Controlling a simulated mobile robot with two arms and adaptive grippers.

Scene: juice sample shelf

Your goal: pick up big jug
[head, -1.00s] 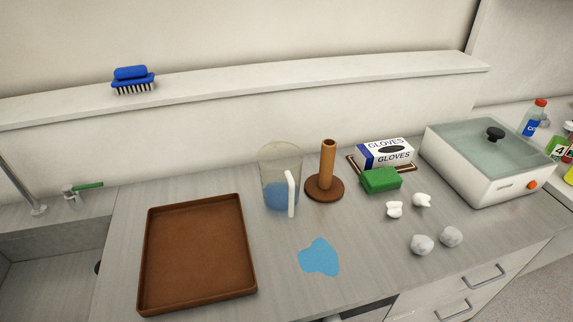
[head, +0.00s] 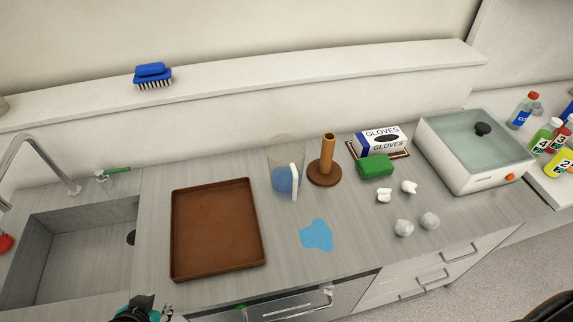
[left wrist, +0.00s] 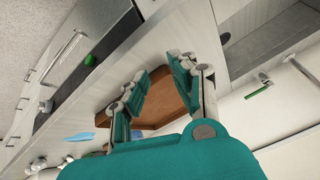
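The big jug (head: 287,178) is clear, with blue liquid inside and a white handle on its right front. It stands upright on the grey counter, right of the brown tray (head: 176,235). My left gripper (head: 150,308) shows only in part at the bottom edge of the head view, well apart from the jug. In the left wrist view the left gripper (left wrist: 158,90) has its two teal fingers spread with nothing between them, and the tray shows behind them. My right gripper is in neither view.
A blue puddle (head: 317,235) lies in front of the jug. A wooden holder (head: 325,172) stands close to its right. A green sponge (head: 375,165), a glove box (head: 380,141) and a water bath (head: 478,160) are farther right. The sink (head: 85,245) is at left.

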